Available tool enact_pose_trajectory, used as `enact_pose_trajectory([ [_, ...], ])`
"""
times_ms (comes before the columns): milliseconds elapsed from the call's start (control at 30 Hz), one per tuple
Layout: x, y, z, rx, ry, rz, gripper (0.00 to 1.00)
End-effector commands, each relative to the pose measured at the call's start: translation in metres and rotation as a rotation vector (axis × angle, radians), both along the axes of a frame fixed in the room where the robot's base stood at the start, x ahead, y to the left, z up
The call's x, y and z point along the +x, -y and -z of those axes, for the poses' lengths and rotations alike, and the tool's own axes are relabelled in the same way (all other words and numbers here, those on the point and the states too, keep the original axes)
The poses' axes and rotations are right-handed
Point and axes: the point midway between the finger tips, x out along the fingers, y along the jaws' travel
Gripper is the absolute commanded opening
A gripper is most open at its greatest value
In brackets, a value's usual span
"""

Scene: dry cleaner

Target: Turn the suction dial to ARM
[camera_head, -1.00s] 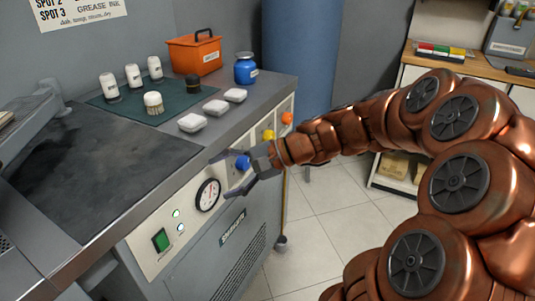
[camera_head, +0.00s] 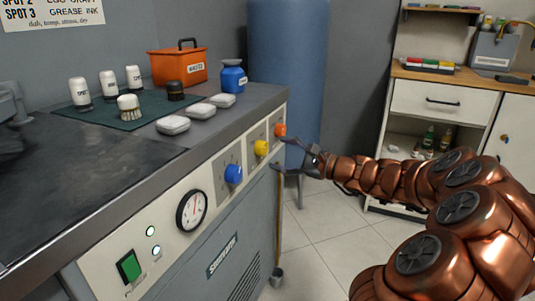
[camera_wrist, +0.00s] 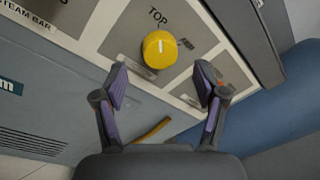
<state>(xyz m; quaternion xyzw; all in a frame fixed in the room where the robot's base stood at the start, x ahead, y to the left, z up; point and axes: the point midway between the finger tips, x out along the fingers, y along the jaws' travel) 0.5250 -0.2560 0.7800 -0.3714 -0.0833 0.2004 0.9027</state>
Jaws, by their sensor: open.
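The yellow dial (camera_head: 261,147) is on the front panel of the grey machine, between a blue dial and an orange dial. In the wrist view the yellow dial (camera_wrist: 159,50) has TOP printed above it and a smaller label, apparently ARM, to its right. A white line on its face points roughly toward TOP. My gripper (camera_head: 283,155) is in front of the panel, near the yellow and orange dials. In the wrist view my gripper (camera_wrist: 162,86) is open and empty, its fingers spread below and to either side of the yellow dial, apparently not touching it.
The blue dial (camera_head: 233,174), orange dial (camera_head: 280,129), pressure gauge (camera_head: 191,210) and green switch (camera_head: 129,267) share the panel. A yellowish hose (camera_head: 279,215) hangs near the machine's right corner. Open floor (camera_head: 315,215) lies to the right, before a white cabinet (camera_head: 440,103).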

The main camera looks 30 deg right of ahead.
Motion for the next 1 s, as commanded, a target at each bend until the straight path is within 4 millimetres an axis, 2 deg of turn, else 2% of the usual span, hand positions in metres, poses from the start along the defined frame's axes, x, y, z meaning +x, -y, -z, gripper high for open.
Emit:
enact_pose_trajectory([
  [100, 0.015, -0.008, 0.003, -0.002, 0.0, -0.004, 0.71],
  [333, 0.036, -0.016, 0.001, -0.003, 0.0, 0.0, 0.71],
  [767, 0.042, -0.018, 0.0, -0.002, 0.0, 0.003, 0.71],
  [1000, 0.042, -0.018, 0.0, -0.002, 0.0, 0.003, 0.46],
])
